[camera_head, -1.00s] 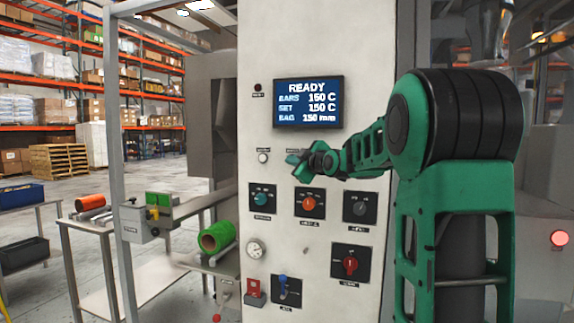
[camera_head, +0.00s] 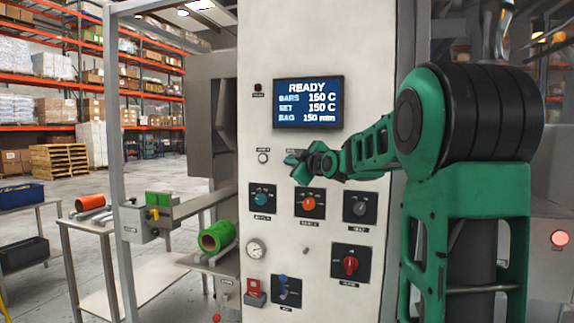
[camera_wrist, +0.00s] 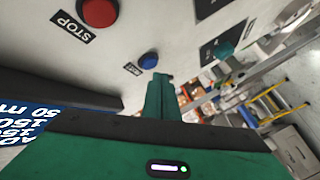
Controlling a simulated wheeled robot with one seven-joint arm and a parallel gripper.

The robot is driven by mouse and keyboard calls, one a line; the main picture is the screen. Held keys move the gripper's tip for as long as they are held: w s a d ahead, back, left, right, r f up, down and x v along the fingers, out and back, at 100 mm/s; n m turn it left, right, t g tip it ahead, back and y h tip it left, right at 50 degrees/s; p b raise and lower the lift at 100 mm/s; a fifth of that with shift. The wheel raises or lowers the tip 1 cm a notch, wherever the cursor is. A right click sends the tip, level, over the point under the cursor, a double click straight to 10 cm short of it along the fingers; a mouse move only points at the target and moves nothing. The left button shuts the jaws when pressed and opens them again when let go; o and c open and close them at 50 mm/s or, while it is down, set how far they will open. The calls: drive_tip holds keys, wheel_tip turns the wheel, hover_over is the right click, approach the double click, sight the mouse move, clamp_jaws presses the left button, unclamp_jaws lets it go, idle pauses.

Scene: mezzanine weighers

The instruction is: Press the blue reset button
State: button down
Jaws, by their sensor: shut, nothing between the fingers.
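The blue button (camera_wrist: 149,60) shows in the wrist view on the pale panel (camera_wrist: 175,25), with a small black label beside it. In the head view it is not visible; my arm and gripper cover that part of the panel. My gripper (camera_wrist: 161,77) is shut and empty, its tip close beside the blue button in the picture. I cannot tell whether it touches the panel. In the head view my gripper (camera_head: 296,164) is in front of the panel, below the screen and above the row of knobs.
A red STOP button (camera_wrist: 99,11) lies near the blue one. The screen (camera_head: 308,104) reads READY. Below my gripper are a teal knob (camera_head: 262,198), an orange knob (camera_head: 308,203) and a grey knob (camera_head: 360,208). A white lamp (camera_head: 263,158) is to the left.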

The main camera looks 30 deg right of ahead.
drive_tip(key=s+a, duration=0.1)
drive_tip(key=a, duration=0.1)
drive_tip(key=s+a, duration=0.2)
idle(0.4)
idle(0.7)
drive_tip(key=s+a+f+m+g, duration=0.1)
drive_tip(key=s+f+m+g, duration=0.75)
drive_tip(key=s+f, duration=1.2)
drive_tip(key=s+a+f+m+g, duration=0.2)
drive_tip(key=s+f+g, duration=0.1)
drive_tip(key=s, duration=0.5)
drive_tip(key=s+a+f+m+g+y, duration=0.1)
drive_tip(key=s+a+f+m+g, duration=0.1)
drive_tip(key=s+f, duration=0.3)
drive_tip(key=s+a+f+m+g+y, duration=0.1)
drive_tip(key=s+a+f+m+g, duration=0.1)
drive_tip(key=s, duration=0.8)
wheel_tip(320, 180, down, 3)
drive_tip(key=shift+s+a+f+g, duration=0.1)
drive_tip(key=shift+s+a+g, duration=0.35)
drive_tip(key=shift+g, duration=0.5)
drive_tip(key=shift+w+m, duration=0.1)
drive_tip(key=shift+m, duration=0.15)
